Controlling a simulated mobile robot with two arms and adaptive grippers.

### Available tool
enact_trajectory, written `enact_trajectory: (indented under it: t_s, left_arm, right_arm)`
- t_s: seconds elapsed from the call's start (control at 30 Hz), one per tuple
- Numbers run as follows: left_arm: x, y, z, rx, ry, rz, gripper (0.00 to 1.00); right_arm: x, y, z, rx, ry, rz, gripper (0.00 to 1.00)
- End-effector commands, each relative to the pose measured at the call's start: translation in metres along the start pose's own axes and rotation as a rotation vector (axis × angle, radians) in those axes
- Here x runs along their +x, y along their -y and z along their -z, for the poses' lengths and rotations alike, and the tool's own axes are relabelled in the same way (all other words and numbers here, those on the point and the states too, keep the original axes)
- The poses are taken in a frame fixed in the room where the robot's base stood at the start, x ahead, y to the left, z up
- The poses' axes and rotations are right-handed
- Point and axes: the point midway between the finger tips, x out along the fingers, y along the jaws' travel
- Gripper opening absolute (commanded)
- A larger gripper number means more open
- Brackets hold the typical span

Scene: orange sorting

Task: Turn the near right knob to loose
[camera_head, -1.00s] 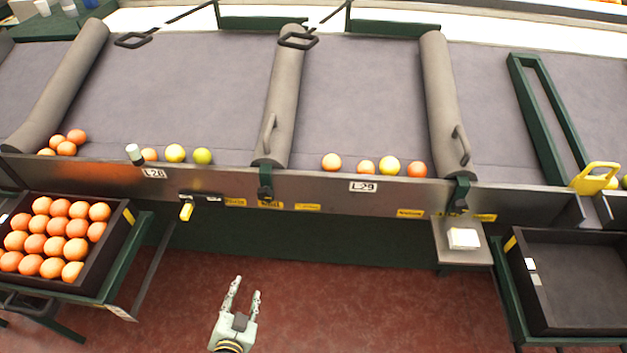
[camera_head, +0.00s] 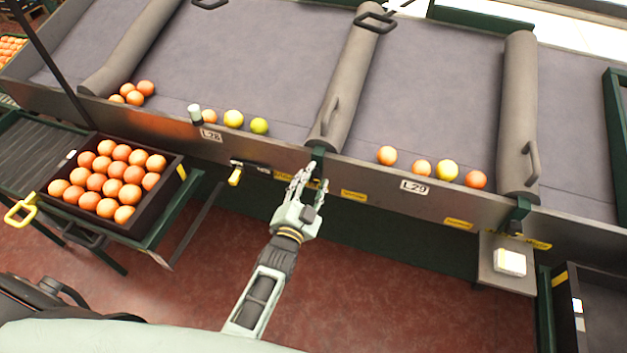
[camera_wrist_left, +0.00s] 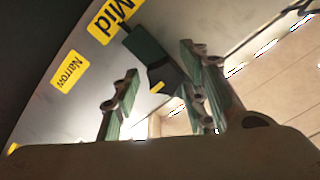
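A dark green knob (camera_wrist_left: 165,75) with a yellow pointer mark sits on the grey rail in the left wrist view, beside a yellow "Mid" label (camera_wrist_left: 112,18) and a yellow "Narrow" label (camera_wrist_left: 69,71). My left gripper (camera_head: 312,178) is open in front of the rail, below the middle padded roller, and the knob shows between its fingers (camera_wrist_left: 160,98) in the wrist view. I cannot tell whether the fingers touch it. In the head view, the gripper hides most of this knob. Another dark knob (camera_head: 516,226) is on the rail farther right. My right gripper is not in view.
Oranges and yellow-green fruit (camera_head: 447,169) lie along the sloped grey bed (camera_head: 430,90). A crate (camera_head: 168,190) of oranges stands left, an empty-looking dark crate (camera_head: 608,310) right. A small shelf (camera_head: 490,270) with a white block (camera_head: 510,262) juts from the rail.

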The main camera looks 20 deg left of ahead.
Motion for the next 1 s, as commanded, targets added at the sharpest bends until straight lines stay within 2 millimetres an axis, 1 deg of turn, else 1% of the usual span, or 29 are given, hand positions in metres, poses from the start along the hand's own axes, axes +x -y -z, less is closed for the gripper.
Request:
enact_trajectory:
  t_s: [0.27,0.73,1.0]
  left_arm:
    - [0.0019,-0.0002,-0.0005,-0.001,0.001,0.0,0.4]
    - [0.0014,-0.001,-0.0008,0.0,0.002,-0.002,0.0]
    - [0.0011,-0.0017,-0.0011,-0.022,0.003,-0.004,0.0]
  right_arm:
    - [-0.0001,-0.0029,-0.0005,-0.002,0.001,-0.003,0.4]
    - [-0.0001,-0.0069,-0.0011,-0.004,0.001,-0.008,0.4]
    - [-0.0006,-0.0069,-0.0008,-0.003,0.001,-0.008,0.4]
